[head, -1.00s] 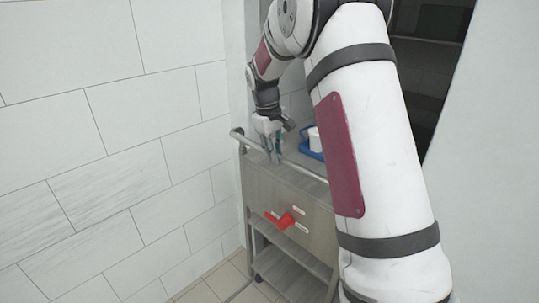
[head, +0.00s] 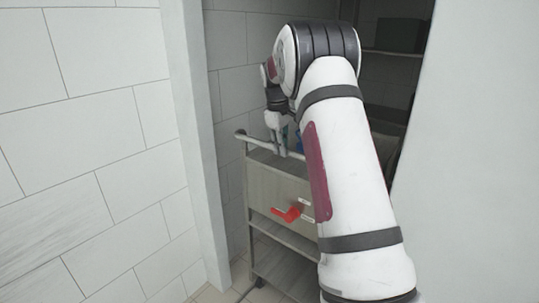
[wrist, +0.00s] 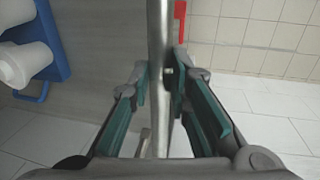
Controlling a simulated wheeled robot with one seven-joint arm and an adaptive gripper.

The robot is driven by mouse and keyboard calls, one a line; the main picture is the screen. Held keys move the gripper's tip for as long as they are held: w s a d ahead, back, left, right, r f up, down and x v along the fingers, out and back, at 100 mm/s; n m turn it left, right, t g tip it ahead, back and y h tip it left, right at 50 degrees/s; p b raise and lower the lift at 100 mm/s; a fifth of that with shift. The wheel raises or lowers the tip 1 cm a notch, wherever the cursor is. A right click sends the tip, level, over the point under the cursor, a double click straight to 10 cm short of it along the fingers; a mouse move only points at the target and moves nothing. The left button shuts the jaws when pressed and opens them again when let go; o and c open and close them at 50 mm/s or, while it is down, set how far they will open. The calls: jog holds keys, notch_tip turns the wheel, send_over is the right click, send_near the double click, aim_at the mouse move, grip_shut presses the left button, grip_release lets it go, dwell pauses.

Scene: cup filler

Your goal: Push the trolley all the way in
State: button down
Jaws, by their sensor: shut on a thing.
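The trolley (head: 277,187) is a grey-brown cart with a drawer front, lower shelves and a metal push bar (head: 257,142) along its near top edge. It stands in a recess beyond the white tiled wall, partly hidden by my arm. My gripper (head: 283,150) is at the push bar. In the wrist view the bar (wrist: 158,40) runs between the two green-padded fingers of my gripper (wrist: 160,85), which are shut on it. A blue tray (wrist: 50,60) with white cylindrical items (wrist: 25,62) lies on the trolley top.
A red handle (head: 290,213) sticks out from the trolley's drawer front. The tiled wall (head: 100,150) and its edge stand close on the left. A pale panel (head: 475,150) stands on the right. Dark shelves (head: 392,50) are at the back right.

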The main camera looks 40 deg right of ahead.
jog(key=d, duration=0.1)
jog(key=w+d, duration=0.1)
jog(key=d, duration=0.3)
jog(key=shift+w+r+b, duration=0.15)
jog(key=shift+w+b, duration=0.1)
jog(key=shift+b, duration=0.1)
jog(key=c, duration=1.5)
grip_release()
jog(key=shift+d, duration=0.1)
jog(key=r, duration=0.4)
jog(key=a+r, duration=0.1)
jog(key=r, duration=0.2)
jog(key=a+r, duration=0.1)
jog(key=r, duration=0.3)
jog(key=shift+s+a+r, duration=0.25)
jog(key=shift+s+r, duration=0.1)
